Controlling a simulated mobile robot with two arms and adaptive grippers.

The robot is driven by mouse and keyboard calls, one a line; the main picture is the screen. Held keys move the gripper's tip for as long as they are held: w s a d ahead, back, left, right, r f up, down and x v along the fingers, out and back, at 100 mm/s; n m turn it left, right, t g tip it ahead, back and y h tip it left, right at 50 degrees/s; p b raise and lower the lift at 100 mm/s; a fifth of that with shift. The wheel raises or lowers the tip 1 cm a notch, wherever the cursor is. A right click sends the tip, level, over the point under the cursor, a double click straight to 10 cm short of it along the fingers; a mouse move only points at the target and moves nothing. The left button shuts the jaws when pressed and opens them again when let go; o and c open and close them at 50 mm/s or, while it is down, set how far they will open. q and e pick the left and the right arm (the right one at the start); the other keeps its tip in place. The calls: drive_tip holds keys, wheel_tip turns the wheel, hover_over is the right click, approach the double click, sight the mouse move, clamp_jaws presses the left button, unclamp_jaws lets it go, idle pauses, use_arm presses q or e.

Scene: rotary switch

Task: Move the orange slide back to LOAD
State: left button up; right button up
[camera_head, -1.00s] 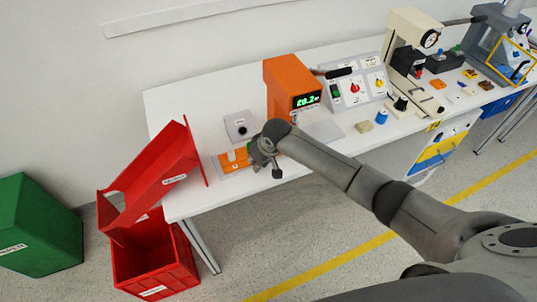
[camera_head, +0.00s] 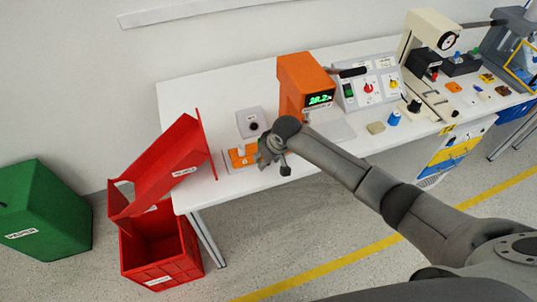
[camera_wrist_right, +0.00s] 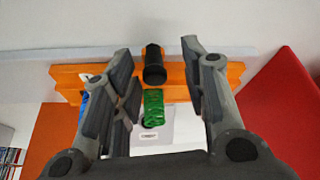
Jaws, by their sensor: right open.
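The orange slide (camera_head: 240,157) sits on the white table near its left front edge, beside a grey box with a round dark spot. It shows in the right wrist view as an orange bar (camera_wrist_right: 218,75) crossing the picture. A black knob (camera_wrist_right: 154,65) stands out from the bar, with a green patch (camera_wrist_right: 153,108) below it. My right gripper (camera_head: 268,152) is at the right end of the slide. In the wrist view my right gripper (camera_wrist_right: 158,75) is open, one finger on each side of the knob, with gaps on both sides. I cannot read a LOAD mark. My left gripper is not in view.
A red chute (camera_head: 160,170) and red bin (camera_head: 160,255) stand left of the table. An orange machine with a green display (camera_head: 305,85) stands behind the gripper. A switch panel (camera_head: 368,85) is further right. A green bin (camera_head: 40,210) is on the floor.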

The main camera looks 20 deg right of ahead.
drive_tip(key=v, duration=1.1)
drive_tip(key=shift+s+r, duration=0.2)
drive_tip(key=shift+r, duration=0.15)
